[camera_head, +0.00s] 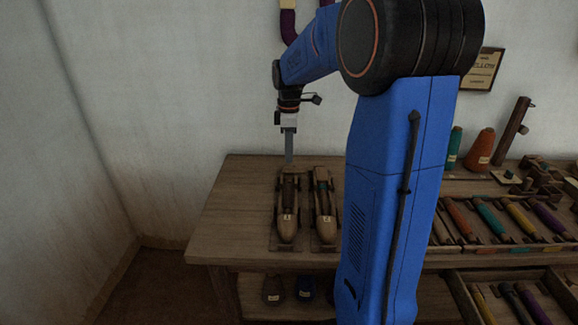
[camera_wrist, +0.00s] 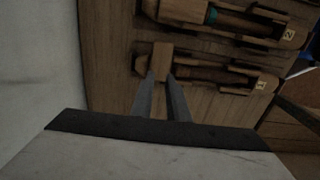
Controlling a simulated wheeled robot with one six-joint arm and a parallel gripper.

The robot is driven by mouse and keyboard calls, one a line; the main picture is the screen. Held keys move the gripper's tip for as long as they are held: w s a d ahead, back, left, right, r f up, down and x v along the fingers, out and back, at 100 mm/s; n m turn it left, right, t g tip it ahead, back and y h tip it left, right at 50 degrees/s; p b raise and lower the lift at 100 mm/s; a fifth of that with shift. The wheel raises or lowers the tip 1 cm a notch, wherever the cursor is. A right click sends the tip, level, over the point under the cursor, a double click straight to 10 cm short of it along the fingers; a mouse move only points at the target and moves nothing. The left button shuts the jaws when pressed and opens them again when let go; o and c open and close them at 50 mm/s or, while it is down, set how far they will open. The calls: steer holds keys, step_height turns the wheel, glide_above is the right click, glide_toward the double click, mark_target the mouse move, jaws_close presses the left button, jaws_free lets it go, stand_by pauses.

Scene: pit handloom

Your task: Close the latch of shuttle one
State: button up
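Shuttle one (camera_head: 286,222) is a brown wooden shuttle lying lengthwise on the table, the left of two; its "1" label shows in the wrist view (camera_wrist: 261,85). A pale wooden block (camera_wrist: 162,56), apparently its latch, stands out at its far end. My gripper (camera_head: 289,160) points down over that far end. In the wrist view, its two grey fingers (camera_wrist: 161,78) are apart, with their tips at the near edge of the block. I cannot tell whether they touch it. Shuttle two (camera_head: 324,212) lies parallel, just right of shuttle one.
The wooden table (camera_head: 230,225) is bare left of the shuttles. A tray (camera_head: 470,246) of coloured bobbins and an orange cone (camera_head: 480,149) are at the right. A wall stands behind the table. My blue arm hides the table's middle.

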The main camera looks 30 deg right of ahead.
mark_target(289, 169)
steer(key=shift+f, duration=2.7)
jaws_close()
